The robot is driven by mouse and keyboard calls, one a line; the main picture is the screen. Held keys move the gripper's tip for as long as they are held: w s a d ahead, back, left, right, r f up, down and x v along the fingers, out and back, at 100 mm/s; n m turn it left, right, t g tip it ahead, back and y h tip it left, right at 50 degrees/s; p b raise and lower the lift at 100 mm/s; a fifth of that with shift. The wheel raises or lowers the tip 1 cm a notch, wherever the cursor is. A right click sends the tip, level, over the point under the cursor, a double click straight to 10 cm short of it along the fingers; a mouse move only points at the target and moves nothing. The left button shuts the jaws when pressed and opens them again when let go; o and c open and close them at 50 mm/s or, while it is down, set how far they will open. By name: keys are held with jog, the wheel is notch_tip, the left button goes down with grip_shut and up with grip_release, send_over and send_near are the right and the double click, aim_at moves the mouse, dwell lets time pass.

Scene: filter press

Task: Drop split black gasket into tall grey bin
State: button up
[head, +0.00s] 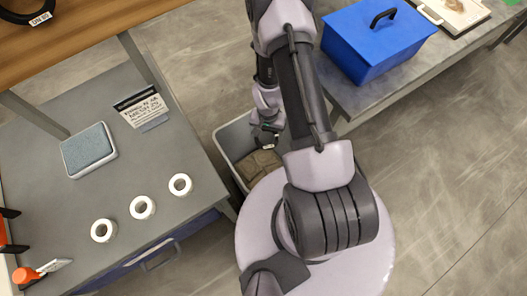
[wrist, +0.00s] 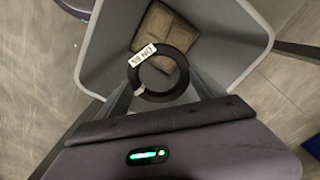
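The black gasket (wrist: 183,72) is a ring with a white label reading "DN" and a number. A small pale mark, perhaps the split, shows on its lower left rim. My gripper (wrist: 160,85) is shut on the gasket, one finger on each side of the ring. The gasket is over the open mouth of the grey bin (wrist: 103,55), with the bin's inside visible around it. In the head view, my gripper (head: 267,133) is above the grey bin (head: 226,138), and my arm hides part of the bin.
Brown cardboard-like pieces (head: 258,166) lie in the bin. A grey bench at left holds white rings (head: 142,207), a blue-grey pad (head: 88,150) and a sign (head: 142,107). Another black ring (head: 28,12) lies on the wooden top. A blue box (head: 375,38) stands at right.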

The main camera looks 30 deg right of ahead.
jog(key=o, duration=0.4)
notch_tip(320, 180, up, 17)
jog(key=p, duration=1.7)
jog(key=shift+r, duration=0.2)
